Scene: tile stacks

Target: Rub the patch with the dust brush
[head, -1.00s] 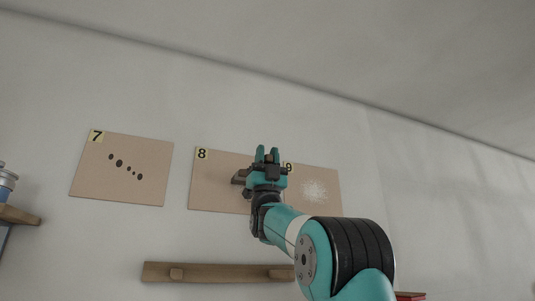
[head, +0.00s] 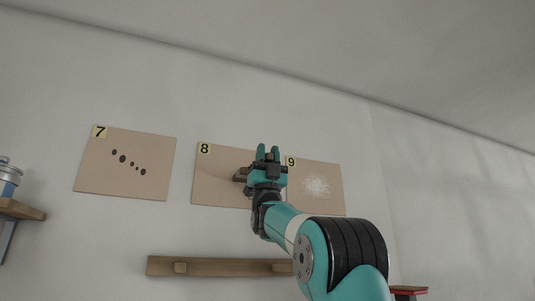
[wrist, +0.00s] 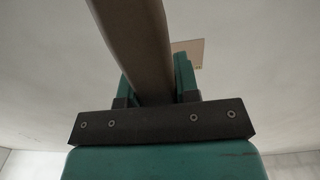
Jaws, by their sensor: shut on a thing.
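My gripper (head: 268,154) is shut on a brown wooden piece, which I take to be the dust brush (head: 240,174). In the wrist view the brush (wrist: 138,40) runs up between the teal fingers as a long brown bar. Its bristles cannot be made out. In the head view my gripper is in front of the right part of panel 8 (head: 213,180); whether the brush touches it I cannot tell. A white speckled patch (head: 316,187) is on panel 9 (head: 331,171), to the right of my gripper.
Panel 7 (head: 98,175), with several dark spots, hangs at the left. A wooden rail with pegs (head: 220,267) is below the panels. A red-topped thing (head: 410,290) is low at the right.

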